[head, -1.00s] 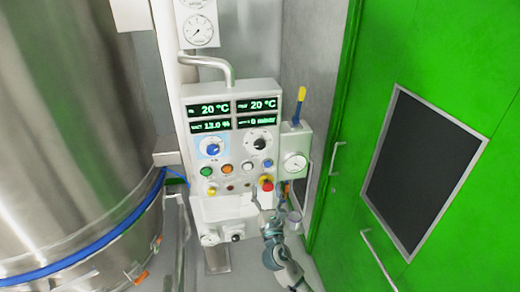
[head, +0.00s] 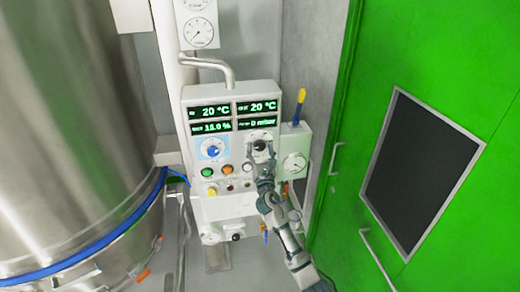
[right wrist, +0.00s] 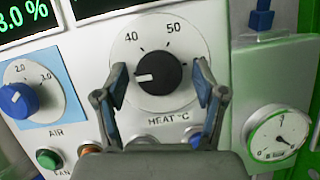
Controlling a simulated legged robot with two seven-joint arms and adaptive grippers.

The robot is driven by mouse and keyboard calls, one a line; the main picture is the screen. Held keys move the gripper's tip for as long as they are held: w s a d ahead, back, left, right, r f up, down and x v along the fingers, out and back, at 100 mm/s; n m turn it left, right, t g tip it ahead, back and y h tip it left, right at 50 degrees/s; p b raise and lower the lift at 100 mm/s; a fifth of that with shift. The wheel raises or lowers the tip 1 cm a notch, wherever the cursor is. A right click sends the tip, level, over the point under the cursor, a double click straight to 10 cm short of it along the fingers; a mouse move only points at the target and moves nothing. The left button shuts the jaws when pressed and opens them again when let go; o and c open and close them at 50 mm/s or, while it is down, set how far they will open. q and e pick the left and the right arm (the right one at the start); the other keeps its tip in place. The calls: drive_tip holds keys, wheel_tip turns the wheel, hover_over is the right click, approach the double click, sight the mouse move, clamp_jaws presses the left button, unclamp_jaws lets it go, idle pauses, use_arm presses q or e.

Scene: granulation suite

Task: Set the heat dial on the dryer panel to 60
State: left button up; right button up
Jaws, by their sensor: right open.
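The heat dial is a black knob (right wrist: 158,73) on a white round scale, and it also shows in the head view (head: 260,145). Its white pointer mark points left, below the 40 label. The 40 and 50 labels are readable; I cannot see a 60 label. My right gripper (right wrist: 160,82) is open, with one finger on each side of the knob and gaps visible between. In the head view my right gripper (head: 261,158) reaches up from below and partly covers the dial. The dryer panel (head: 230,97) stands upright. My left gripper is not in view.
A blue air dial (right wrist: 18,100) sits left of the heat dial. Coloured buttons, such as a green one (right wrist: 49,159), lie below. A gauge box (head: 295,150) adjoins the panel's right side. A steel vessel (head: 80,130) stands left and a green door (head: 440,50) right.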

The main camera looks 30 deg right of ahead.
drive_tip(key=c, duration=1.1)
drive_tip(key=shift+c, duration=0.2)
